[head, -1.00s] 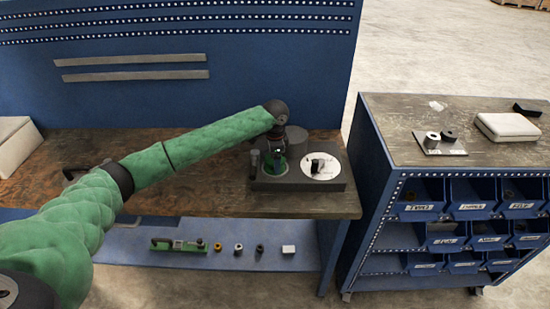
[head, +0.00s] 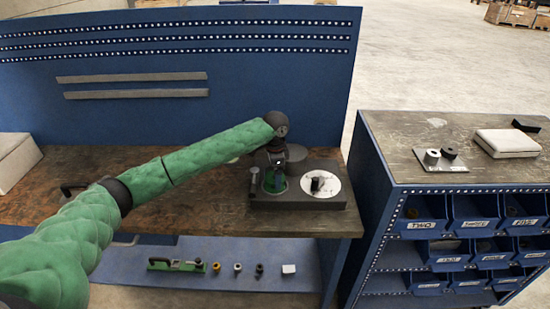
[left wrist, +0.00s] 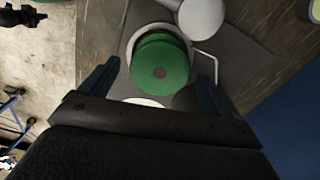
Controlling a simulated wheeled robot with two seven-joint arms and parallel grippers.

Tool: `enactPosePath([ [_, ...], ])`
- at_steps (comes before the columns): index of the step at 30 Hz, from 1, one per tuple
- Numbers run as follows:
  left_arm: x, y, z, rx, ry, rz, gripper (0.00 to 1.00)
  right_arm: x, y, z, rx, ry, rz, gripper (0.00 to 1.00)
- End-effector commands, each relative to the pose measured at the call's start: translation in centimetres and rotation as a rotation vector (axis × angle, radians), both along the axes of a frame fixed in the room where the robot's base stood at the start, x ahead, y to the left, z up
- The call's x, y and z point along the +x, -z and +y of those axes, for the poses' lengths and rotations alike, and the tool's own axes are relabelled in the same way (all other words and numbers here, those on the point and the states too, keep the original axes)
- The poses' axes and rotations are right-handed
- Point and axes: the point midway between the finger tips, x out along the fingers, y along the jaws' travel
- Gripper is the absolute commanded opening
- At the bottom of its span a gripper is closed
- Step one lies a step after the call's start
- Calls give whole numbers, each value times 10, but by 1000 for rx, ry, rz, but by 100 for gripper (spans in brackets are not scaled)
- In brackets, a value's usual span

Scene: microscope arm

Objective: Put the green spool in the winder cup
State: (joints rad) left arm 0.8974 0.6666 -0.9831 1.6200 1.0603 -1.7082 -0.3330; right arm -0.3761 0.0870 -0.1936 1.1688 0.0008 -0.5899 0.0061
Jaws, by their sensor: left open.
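The winder cup (left wrist: 150,29) shows as a pale rim curving around the spool's far side. The spool is within this rim; how deep it sits I cannot tell. In the head view the winder base (head: 325,202) is a dark block on the bench, with green (head: 275,182) showing at the cup under my left gripper. My left gripper (left wrist: 154,88) is open, its fingers apart on either side of the spool. My right gripper is out of view.
A white disc (head: 332,178) lies on the winder base beside the cup. A thin bent rod (left wrist: 213,62) is near the cup. Small parts lie on the lower shelf (head: 205,285); a bin cabinet (head: 440,140) stands at right.

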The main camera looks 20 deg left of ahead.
Motion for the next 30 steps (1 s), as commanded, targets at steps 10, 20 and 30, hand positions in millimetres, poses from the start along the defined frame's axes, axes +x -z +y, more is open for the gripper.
enactPosePath([
  [10,1,-52,0,0,0,-4,88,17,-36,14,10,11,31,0],
  [20,0,-91,0,0,1,-1,88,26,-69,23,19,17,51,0],
  [30,0,-98,0,0,0,0,88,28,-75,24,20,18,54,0],
])
